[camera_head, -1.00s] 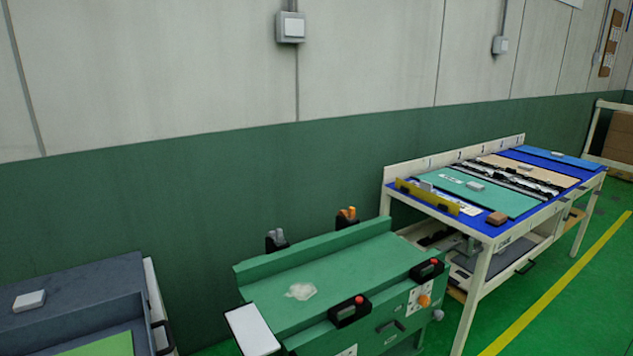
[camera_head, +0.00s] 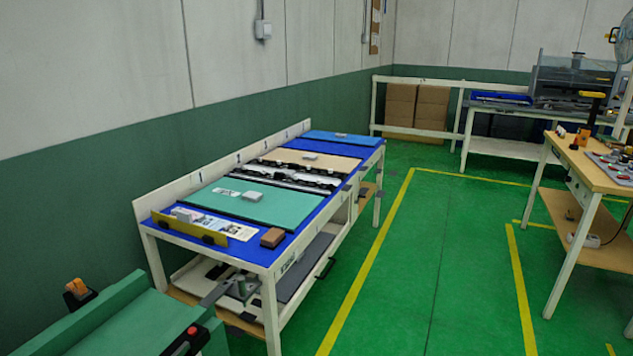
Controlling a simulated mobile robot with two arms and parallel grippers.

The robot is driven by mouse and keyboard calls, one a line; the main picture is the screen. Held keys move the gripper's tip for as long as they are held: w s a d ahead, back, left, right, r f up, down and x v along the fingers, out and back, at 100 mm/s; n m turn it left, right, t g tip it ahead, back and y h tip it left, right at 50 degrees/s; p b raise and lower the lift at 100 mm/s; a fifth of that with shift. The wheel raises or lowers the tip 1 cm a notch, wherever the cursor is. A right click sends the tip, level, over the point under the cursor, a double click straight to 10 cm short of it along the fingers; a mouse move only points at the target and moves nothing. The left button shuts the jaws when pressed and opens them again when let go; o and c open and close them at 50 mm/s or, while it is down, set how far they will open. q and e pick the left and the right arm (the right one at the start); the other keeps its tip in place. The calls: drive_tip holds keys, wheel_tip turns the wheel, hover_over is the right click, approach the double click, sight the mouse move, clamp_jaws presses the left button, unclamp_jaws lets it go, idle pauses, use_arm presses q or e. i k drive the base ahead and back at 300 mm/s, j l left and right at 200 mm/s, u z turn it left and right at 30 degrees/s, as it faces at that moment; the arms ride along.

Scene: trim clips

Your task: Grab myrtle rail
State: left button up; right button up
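No rail of a clear myrtle green can be told apart at this distance. Several dark and silver rail-like strips (camera_head: 293,176) lie across the long table (camera_head: 152,232) in the middle of the view, between a teal-green panel (camera_head: 265,208) and a beige panel (camera_head: 310,160). Their exact colours and shapes are too small to make out. Neither of my grippers is in view.
A brown block (camera_head: 272,237) and a yellow strip (camera_head: 190,229) lie at the table's near end. A green machine (camera_head: 130,318) stands at lower left. A wooden workbench (camera_head: 590,168) stands at right. Cardboard boxes (camera_head: 415,108) stand at the back. Green floor (camera_head: 420,270) between is clear.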

sight(340, 177)
drive_tip(key=i+l+z, duration=0.2)
drive_tip(key=i+z, duration=0.15)
drive_tip(key=i, duration=0.3)
drive_tip(key=i+z, duration=0.3)
drive_tip(key=i, duration=0.35)
drive_tip(key=i+l+u, duration=0.15)
drive_tip(key=i+u, duration=0.25)
drive_tip(key=i, duration=0.2)
drive_tip(key=i+l+u, duration=0.35)
drive_tip(key=i, duration=0.2)
drive_tip(key=i+l+u, duration=0.4)
drive_tip(key=i+l, duration=0.1)
